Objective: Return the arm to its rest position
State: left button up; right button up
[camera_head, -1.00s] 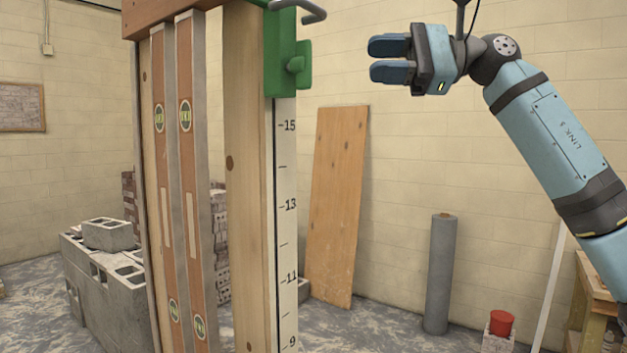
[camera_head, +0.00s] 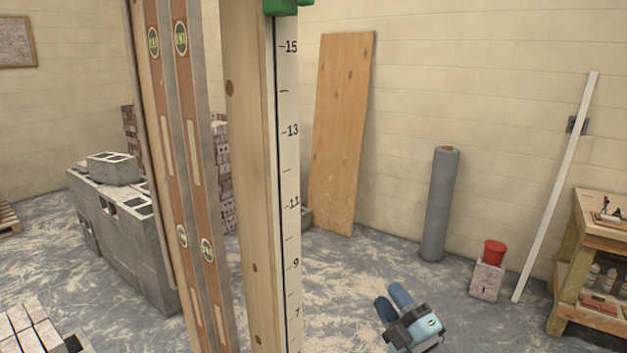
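My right gripper (camera_head: 393,300) is low in the head view, right of the wooden post, with its fingers pointing up in the picture. Its two blue fingers look slightly apart, with nothing visible between them. The rest of the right arm is below the frame edge. My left gripper and arm are not in the head view.
A wooden post (camera_head: 247,180) with a numbered scale (camera_head: 289,165) and spirit levels (camera_head: 187,130) stands close in front. A green clamp (camera_head: 287,5) is at the top edge. Concrete blocks (camera_head: 130,240) are left.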

jog(key=s+d+f+m+g+h, duration=0.25)
jog(key=s+f+m, duration=0.4)
jog(key=f, duration=0.35)
jog(key=s+d+f+m+g+h, duration=0.15)
jog(key=s+f+m+h, duration=0.25)
jog(key=s+f+m, duration=0.5)
jog(key=s+f+m+g+h, duration=0.1)
jog(key=s+f+g, duration=0.4)
jog(key=s+f, duration=0.6)
jog(key=s+m, duration=0.1)
jog(key=s, duration=0.2)
jog(key=shift+s+d+f+h, duration=0.25)
jog(key=shift+s+h, duration=0.1)
